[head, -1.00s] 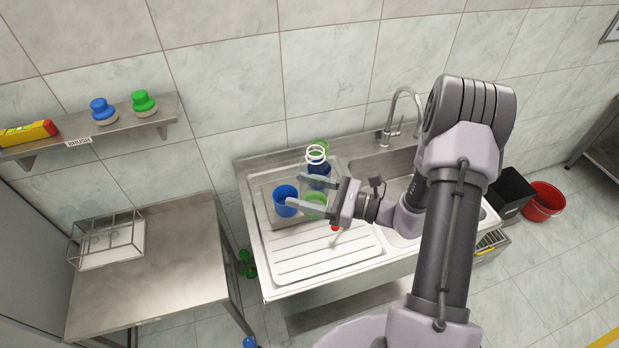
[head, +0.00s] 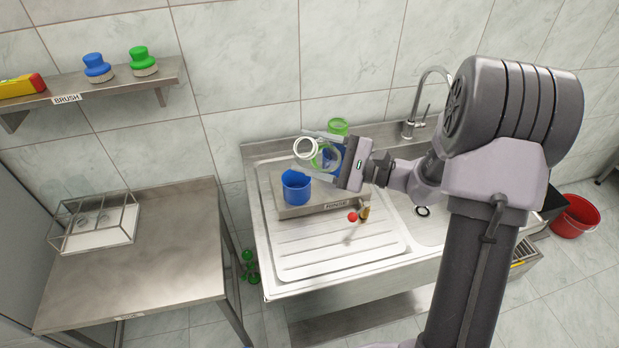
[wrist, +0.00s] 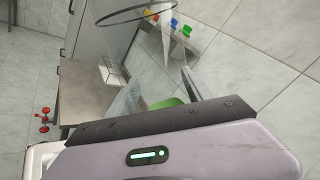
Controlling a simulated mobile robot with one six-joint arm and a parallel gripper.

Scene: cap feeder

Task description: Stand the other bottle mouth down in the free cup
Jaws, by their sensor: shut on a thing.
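My gripper (head: 318,153) is shut on a clear bottle with a green part (head: 327,163) and a white ring (head: 305,148) at its end. The bottle is tilted, its ring end to the left, above the cups. In the wrist view its clear wall and a dark ring (wrist: 140,12) show between the fingers, with green (wrist: 168,103) low down. The blue cup (head: 296,188) at front left on the tray looks empty. Another blue cup (head: 341,160) is behind, partly hidden by my gripper. A green-ended thing (head: 338,127), apparently the other bottle, stands over it.
The cups stand on a tray labelled RINSE (head: 330,207) on the sink's drainboard (head: 330,255). A red ball (head: 352,217) lies in front. The tap (head: 418,105) rises at right.

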